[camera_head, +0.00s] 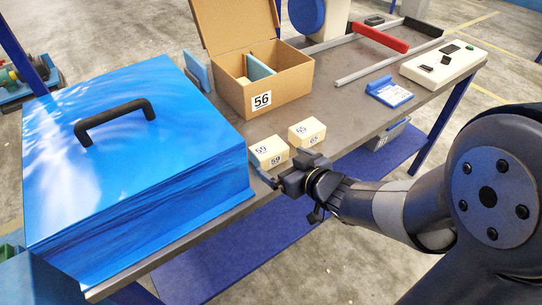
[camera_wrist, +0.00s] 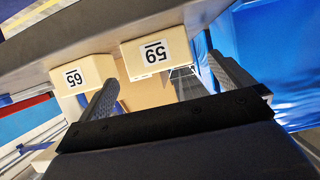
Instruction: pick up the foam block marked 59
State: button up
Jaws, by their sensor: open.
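The cream foam block marked 59 (camera_head: 268,152) sits on the grey table, between the blue case and a similar block marked 65 (camera_head: 307,132). My gripper (camera_head: 280,167) is at the table's near edge, close to block 59, its jaws open. In the wrist view, block 59 (camera_wrist: 155,53) appears upside down between the two spread fingers (camera_wrist: 163,72), with gaps on both sides. I cannot tell how far the fingers reach along it. Block 65 (camera_wrist: 82,75) shows to the left, outside the left finger.
A large blue case (camera_head: 150,190) with a black handle fills the table's left. An open cardboard box (camera_head: 290,88) marked 56 stands behind the blocks. A blue item (camera_head: 389,92) and a pale device (camera_head: 443,62) lie to the right.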

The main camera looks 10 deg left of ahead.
aim_at(276, 155)
jog(key=shift+r+x, duration=0.15)
jog(key=shift+x, duration=1.6)
jog(key=shift+r+x, duration=0.2)
jog(key=shift+x, duration=1.55)
jog(key=shift+w, duration=0.2)
jog(key=c, duration=0.9)
